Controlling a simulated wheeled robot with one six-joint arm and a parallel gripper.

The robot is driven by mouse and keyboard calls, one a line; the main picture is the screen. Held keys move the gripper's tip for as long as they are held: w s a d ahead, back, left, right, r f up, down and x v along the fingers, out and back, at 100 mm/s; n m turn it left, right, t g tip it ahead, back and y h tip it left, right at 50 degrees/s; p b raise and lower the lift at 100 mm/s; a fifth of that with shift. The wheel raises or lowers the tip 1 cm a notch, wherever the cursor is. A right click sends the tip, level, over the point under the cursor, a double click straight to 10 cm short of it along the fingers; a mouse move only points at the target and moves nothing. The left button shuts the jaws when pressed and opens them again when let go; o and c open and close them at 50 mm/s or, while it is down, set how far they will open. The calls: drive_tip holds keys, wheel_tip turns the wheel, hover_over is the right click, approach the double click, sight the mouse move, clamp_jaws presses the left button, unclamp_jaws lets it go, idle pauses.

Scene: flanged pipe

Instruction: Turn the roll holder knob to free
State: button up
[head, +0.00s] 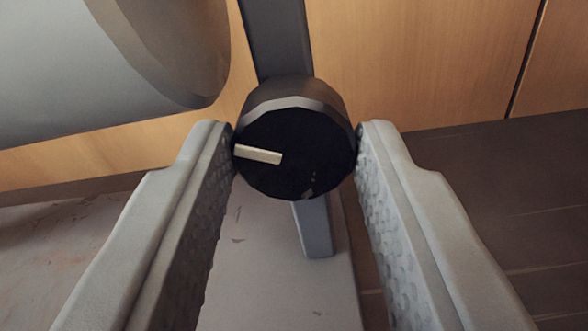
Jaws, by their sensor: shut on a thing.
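The roll holder knob (297,178) is a black, many-sided cylinder in the middle of the head view. A cream pointer bar (258,154) on its face points left, tilted very slightly up at its outer end. My gripper (297,142) has one grey, textured finger on each side of the knob, and it is shut on the knob at the fingertips. The knob sits in front of a dark grey upright post (277,38). No marking for free shows clearly on the knob's face.
A large grey cylinder (110,75) fills the upper left, close to the left finger. A pale, worn base plate (275,265) lies below. Wooden panels (420,60) stand behind, and a dark plank floor (500,190) lies at the right.

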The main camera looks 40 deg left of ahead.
drive_tip(key=m, duration=1.2)
drive_tip(key=shift+m, duration=0.4)
drive_tip(key=shift+f, duration=0.1)
idle(0.4)
drive_tip(key=o, duration=1)
drive_tip(key=shift+d, duration=0.1)
drive_tip(key=v, duration=1.7)
drive_tip(key=shift+s, duration=0.2)
drive_tip(key=shift+d, duration=0.1)
